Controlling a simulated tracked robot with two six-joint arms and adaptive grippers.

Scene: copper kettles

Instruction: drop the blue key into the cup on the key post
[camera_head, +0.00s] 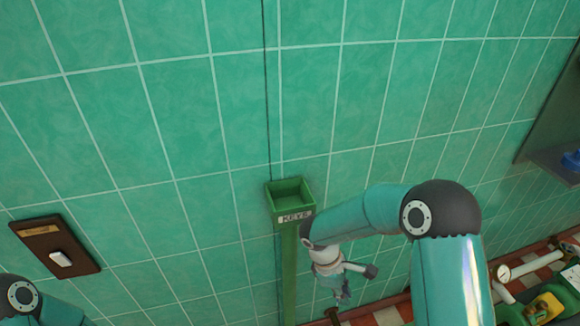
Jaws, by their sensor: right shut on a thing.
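The green key post (289,265) stands upright in front of the tiled wall. Its square, open-topped cup (290,193) bears a pale label reading KEYS, and the part of its inside that I see looks empty. My right gripper (342,294) hangs to the right of the post and lower in the picture than the cup, apart from the cup. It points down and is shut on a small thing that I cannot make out. I cannot pick out the blue key clearly. My left arm shows only at the bottom left corner; its gripper is out of view.
A brown wall plate with a white switch (60,258) is at the left. A grey shelf (548,157) with a blue object (571,160) is at the right edge. Green and yellow equipment (545,306) and a white pipe (530,264) crowd the bottom right. Space above the cup is clear.

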